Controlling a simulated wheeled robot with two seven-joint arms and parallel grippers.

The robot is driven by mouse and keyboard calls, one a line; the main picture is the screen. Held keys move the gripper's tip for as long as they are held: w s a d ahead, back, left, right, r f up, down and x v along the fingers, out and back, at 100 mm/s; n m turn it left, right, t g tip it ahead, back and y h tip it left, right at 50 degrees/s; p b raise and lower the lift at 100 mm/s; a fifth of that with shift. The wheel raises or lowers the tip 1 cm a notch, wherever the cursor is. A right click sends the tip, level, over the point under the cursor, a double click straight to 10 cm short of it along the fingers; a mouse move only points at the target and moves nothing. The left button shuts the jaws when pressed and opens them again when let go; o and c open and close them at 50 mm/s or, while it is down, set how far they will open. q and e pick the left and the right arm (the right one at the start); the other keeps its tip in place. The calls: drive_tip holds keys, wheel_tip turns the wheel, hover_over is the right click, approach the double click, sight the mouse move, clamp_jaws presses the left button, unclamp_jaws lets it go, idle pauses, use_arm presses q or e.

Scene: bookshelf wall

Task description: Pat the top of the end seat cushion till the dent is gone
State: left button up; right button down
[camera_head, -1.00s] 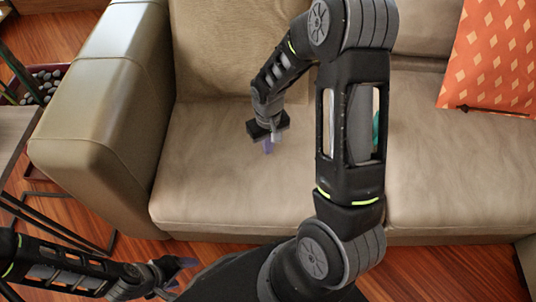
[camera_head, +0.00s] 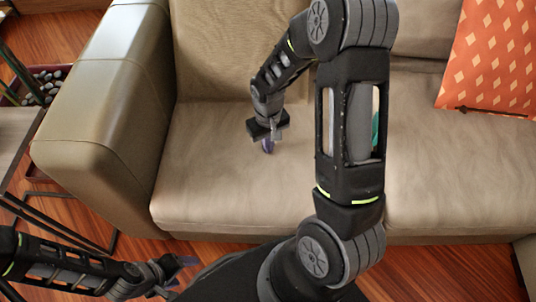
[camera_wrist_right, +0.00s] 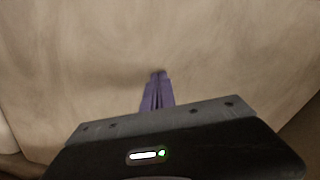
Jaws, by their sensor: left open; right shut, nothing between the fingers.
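The end seat cushion (camera_head: 215,180) is tan and lies beside the sofa's left armrest in the head view. It also fills most of the right wrist view (camera_wrist_right: 80,60). My right gripper (camera_head: 268,147) is over the middle of this cushion, pointing down, with its purple fingers shut and empty. In the right wrist view the fingertips (camera_wrist_right: 158,76) are at or very near the cushion surface, with a small dark shade at the tips. Contact is hard to tell. No clear dent shows; faint creases mark the surface. My left gripper (camera_head: 188,275) is open, low at the left, away from the sofa.
The sofa's armrest (camera_head: 95,110) rises left of the cushion, and a backrest (camera_head: 215,50) stands behind it. An orange patterned pillow (camera_head: 490,60) rests on the right seat. A side table (camera_head: 15,135) and a tray with stones (camera_head: 45,85) are at the far left.

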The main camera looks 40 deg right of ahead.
wheel_tip(320, 180, up, 3)
drive_tip(key=p, duration=0.2)
drive_tip(key=shift+r+p, duration=0.15)
drive_tip(key=shift+p, duration=0.2)
wheel_tip(320, 180, up, 8)
drive_tip(key=p, duration=0.1)
drive_tip(key=shift+f, duration=0.2)
idle(0.4)
idle(0.4)
